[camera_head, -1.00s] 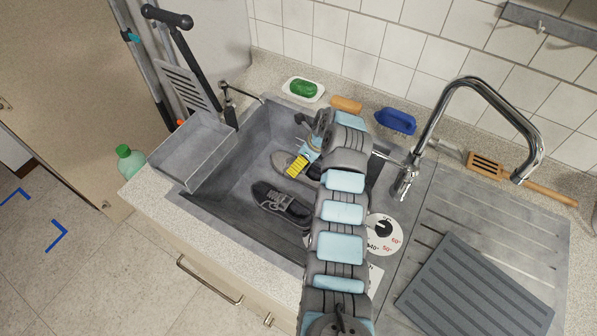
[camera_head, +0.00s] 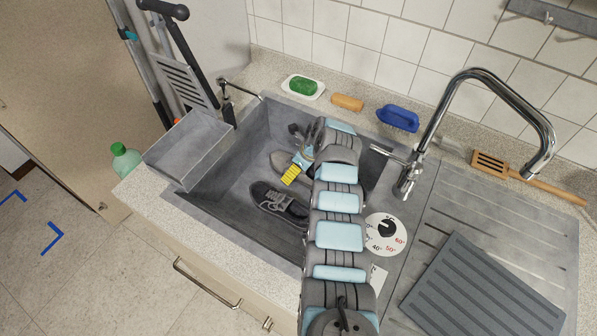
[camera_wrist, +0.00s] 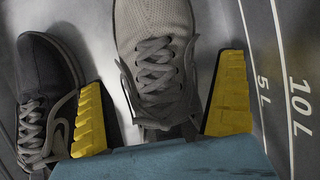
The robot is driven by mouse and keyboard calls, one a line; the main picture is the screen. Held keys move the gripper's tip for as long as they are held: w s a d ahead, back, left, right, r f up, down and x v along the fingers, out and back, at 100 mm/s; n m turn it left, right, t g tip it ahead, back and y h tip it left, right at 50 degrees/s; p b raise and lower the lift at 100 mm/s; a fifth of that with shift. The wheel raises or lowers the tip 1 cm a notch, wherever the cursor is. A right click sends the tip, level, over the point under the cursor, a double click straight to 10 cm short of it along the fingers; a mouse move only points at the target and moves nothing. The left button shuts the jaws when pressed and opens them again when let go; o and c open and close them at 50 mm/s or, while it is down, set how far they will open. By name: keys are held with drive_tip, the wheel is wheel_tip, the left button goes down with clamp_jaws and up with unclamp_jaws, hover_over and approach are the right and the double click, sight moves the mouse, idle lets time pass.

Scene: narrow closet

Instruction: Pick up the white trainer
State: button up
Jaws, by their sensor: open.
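The light grey-white trainer (camera_head: 278,158) lies on the floor of the grey sink, partly hidden in the head view by my arm. In the wrist view the trainer (camera_wrist: 152,22) has its laced upper between my two yellow finger pads, with a gap on either side. My gripper (camera_head: 292,174) is open, down inside the sink; it also shows in the wrist view (camera_wrist: 160,70). A dark shoe with grey laces (camera_head: 277,203) lies beside the trainer. In the wrist view the dark shoe (camera_wrist: 42,70) is close to the left finger, perhaps touching; I cannot tell.
The sink (camera_head: 222,205) has steep walls. A grey tray (camera_head: 185,160) sits over its left end. A tall tap (camera_head: 430,130) stands at right, by a ribbed grey mat (camera_head: 480,285). Green soap (camera_head: 302,86), a brush (camera_head: 347,102) and a blue item (camera_head: 398,118) line the back.

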drive_tip(key=shift+w+a+f, duration=0.15)
drive_tip(key=shift+a+f, duration=0.1)
drive_tip(key=shift+f, duration=0.3)
drive_tip(key=c, duration=1.3)
